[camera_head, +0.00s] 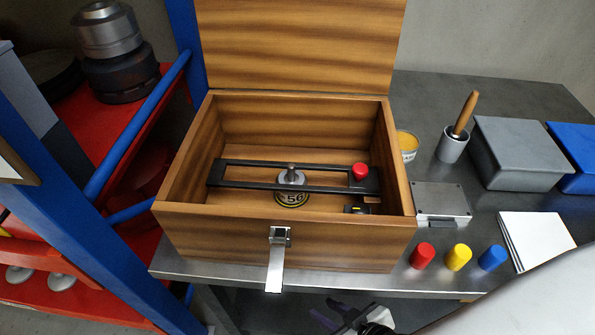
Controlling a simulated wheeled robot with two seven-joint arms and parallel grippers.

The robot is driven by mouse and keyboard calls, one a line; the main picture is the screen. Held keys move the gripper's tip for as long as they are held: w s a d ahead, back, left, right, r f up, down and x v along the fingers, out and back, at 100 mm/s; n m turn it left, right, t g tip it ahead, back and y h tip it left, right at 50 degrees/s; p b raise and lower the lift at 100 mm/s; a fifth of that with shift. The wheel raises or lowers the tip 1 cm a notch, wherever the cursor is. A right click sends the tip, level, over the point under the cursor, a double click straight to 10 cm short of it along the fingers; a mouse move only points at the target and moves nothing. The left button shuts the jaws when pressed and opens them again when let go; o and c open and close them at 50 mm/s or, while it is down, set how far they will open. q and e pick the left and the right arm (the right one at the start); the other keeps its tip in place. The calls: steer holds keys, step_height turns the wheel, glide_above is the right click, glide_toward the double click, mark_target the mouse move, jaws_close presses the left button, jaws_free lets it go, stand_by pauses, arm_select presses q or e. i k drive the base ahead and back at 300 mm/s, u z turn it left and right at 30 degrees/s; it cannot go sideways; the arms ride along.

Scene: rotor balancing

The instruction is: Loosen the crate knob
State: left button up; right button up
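An open wooden crate (285,245) stands on the grey bench with its lid up behind it. Inside, a black bar frame (240,181) spans the crate. A grey metal knob or nut on a post (291,176) sits at its middle, above a round dark disc marked "56" (292,199). A red knob (360,172) stands upright at the bar's right end. My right gripper (320,306) is low at the bottom of the view, in front of and below the bench edge, apart from the crate. Its fingers look spread and empty. My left gripper is out of view.
A metal latch (276,262) hangs on the crate's front. To the right are red (422,256), yellow (458,257) and blue (492,257) cylinders, a grey box (524,152), a flat metal device (440,200) and a cup with a wooden-handled tool (453,147). A red-and-blue rack (118,150) stands left.

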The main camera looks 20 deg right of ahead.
mark_target(358, 207)
steer(key=z, duration=0.05)
steer(key=k, duration=1.4)
steer(key=z, duration=0.8)
